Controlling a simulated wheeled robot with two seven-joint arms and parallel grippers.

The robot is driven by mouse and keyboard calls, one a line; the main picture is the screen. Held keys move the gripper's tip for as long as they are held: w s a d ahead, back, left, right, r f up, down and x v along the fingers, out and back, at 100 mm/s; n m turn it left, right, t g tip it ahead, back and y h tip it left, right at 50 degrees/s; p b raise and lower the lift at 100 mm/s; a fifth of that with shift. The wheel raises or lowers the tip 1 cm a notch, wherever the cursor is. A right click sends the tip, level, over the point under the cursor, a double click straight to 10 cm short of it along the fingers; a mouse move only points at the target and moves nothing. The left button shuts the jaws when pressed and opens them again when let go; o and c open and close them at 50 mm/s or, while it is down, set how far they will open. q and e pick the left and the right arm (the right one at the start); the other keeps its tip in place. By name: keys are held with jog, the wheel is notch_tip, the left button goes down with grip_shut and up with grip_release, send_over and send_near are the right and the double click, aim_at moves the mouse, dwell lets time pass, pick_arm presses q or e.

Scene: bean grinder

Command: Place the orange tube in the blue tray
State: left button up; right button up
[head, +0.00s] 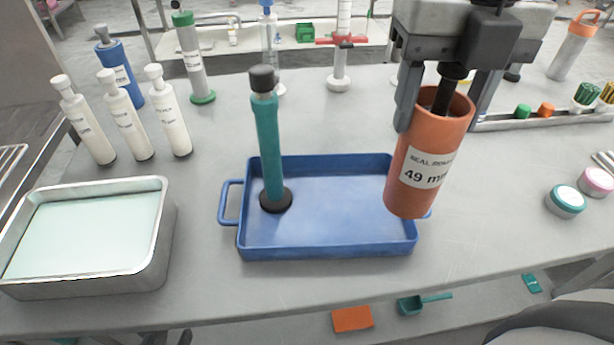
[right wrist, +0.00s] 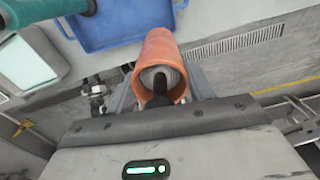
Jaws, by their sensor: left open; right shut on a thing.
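The orange tube (head: 418,185), with a white label, is held in my right gripper (head: 447,105) in the head view. The gripper's fingers close around its upper part, and a dark rod shows in its open top. The tube is slightly tilted, its lower end in front of the right end of the blue tray (head: 325,247); its height above the tray is hard to tell. In the right wrist view, the tube (right wrist: 158,48) sits between the fingers, with the tray (right wrist: 120,30) beyond it. My left gripper is not in view.
A teal tube (head: 268,150) with a black base stands in the tray's left part. The tray's middle is clear. A metal pan (head: 160,235) is at left, white bottles (head: 130,125) behind it. Small jars (head: 567,202) are at right.

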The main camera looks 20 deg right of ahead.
pick_arm(q)
jog(key=shift+a+r+p, duration=0.2)
jog(key=shift+r+p, duration=0.15)
jog(key=shift+p, duration=0.85)
pick_arm(e)
jog(key=w+a+f, duration=0.2)
jog(key=w+f, duration=0.4)
jog(key=w+a+f, duration=0.3)
jog(key=w+f, duration=0.4)
jog(key=shift+w, duration=0.3)
jog(key=shift+f+b, duration=0.25)
jog(key=shift+b, duration=0.05)
jog(key=o, duration=1.3)
jog(key=shift+r, duration=0.1)
jog(key=shift+o, duration=0.2)
